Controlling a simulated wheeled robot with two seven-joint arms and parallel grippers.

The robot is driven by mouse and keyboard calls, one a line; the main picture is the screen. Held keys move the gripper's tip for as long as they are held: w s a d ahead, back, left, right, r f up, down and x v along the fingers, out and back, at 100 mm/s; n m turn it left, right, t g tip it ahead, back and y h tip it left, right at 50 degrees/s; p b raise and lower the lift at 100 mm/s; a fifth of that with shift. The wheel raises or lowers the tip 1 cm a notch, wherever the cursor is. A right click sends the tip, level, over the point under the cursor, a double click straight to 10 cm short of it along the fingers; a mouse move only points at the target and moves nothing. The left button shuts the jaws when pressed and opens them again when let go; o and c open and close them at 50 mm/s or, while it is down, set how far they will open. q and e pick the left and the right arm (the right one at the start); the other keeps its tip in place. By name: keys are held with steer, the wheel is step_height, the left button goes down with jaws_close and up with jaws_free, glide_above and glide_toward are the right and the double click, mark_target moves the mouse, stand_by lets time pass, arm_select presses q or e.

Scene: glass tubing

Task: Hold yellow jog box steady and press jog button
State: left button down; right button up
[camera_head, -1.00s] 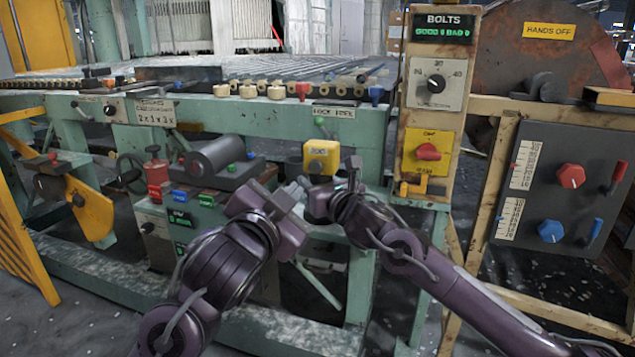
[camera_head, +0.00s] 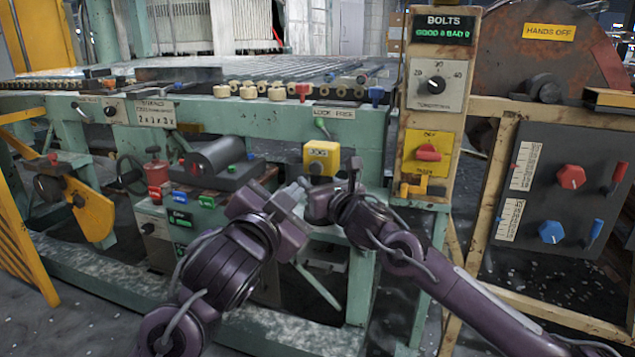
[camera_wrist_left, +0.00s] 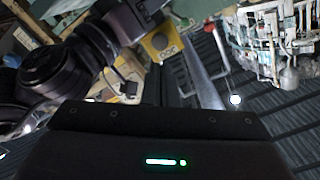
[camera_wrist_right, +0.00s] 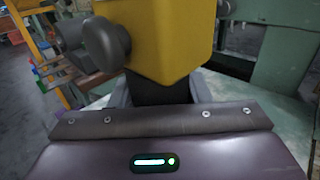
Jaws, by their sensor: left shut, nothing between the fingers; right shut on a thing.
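The yellow jog box (camera_head: 322,152) stands at the green frame's front, left of the control post. My left gripper (camera_head: 301,188) is shut and empty, just below and left of the button. Whether it touches the button I cannot tell. The box also shows in the left wrist view (camera_wrist_left: 162,42), where the left fingertips are hidden.
The control post (camera_head: 442,110) with a red switch stands close right of my right gripper. A grey panel (camera_head: 555,190) with red and blue knobs is farther right. A dark roller unit (camera_head: 215,160) lies left of my left gripper. The green frame (camera_head: 270,115) runs behind.

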mark_target(317, 167)
arm_select(q)
steer(key=shift+w, duration=0.1)
steer(key=shift+s+a+f+m+t+h, duration=0.2)
steer(key=shift+m+t+h, duration=0.25)
steer(key=shift+m+h, duration=1.6)
steer(key=shift+s+a+f+m+t+h, duration=0.15)
steer(key=shift+m+t+h, duration=0.25)
steer(key=shift+m+h, duration=1.65)
steer(key=shift+s+a+f+m+t+h, duration=0.2)
steer(key=shift+m+t+h, duration=0.25)
steer(key=shift+m+h, duration=1.6)
steer(key=shift+w+d+m+y, duration=0.1)
steer(key=shift+m+y, duration=0.25)
steer(key=w+d, duration=0.2)
steer(key=w, duration=0.6)
steer(key=shift+w+d, duration=0.15)
steer(key=shift+d, duration=0.2)
steer(key=shift+w, duration=0.15)
steer(key=shift+w+d, duration=0.15)
steer(key=shift+w, duration=0.1)
